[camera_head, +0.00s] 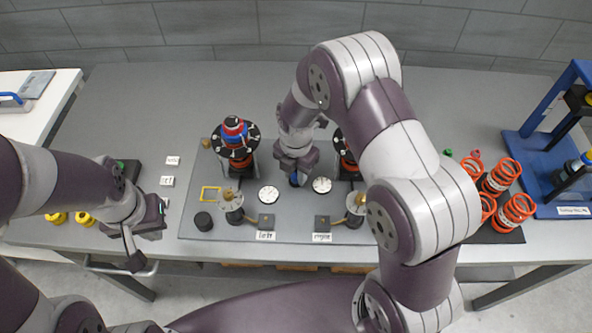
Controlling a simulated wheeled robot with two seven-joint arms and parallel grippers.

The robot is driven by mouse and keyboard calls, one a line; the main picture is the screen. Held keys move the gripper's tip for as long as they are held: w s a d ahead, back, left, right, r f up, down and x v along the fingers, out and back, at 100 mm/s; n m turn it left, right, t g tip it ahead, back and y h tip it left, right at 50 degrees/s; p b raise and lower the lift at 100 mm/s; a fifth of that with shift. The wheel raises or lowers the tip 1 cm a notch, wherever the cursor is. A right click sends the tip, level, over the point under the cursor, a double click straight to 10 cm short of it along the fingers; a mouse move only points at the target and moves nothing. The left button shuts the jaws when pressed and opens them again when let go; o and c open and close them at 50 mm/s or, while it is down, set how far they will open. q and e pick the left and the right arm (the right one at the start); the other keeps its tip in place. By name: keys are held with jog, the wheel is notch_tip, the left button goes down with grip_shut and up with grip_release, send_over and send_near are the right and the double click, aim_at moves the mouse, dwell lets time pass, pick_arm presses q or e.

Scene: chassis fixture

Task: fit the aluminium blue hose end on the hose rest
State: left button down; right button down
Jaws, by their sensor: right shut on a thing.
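My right gripper (295,175) reaches down over the middle of the grey fixture plate, shut on a small dark blue piece (294,181), which looks like the blue hose end. Most of the piece is hidden by the jaws, and I cannot tell whether it touches the plate. It is between and just behind two white dials (269,194) (322,185). I cannot tell for sure which part is the hose rest. My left gripper (147,243) is open and empty near the table's front edge, left of the plate.
Two black-topped round stations stand on the plate (225,253); the left one (235,145) carries a red and blue part. My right arm partly hides the right one (346,155). Orange springs (507,172) and a blue press frame (540,150) stand right. The table's back is clear.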

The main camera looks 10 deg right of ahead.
jog(key=shift+f, duration=0.15)
jog(key=c, duration=0.8)
grip_release()
notch_tip(320, 180, up, 7)
jog(key=p, duration=0.6)
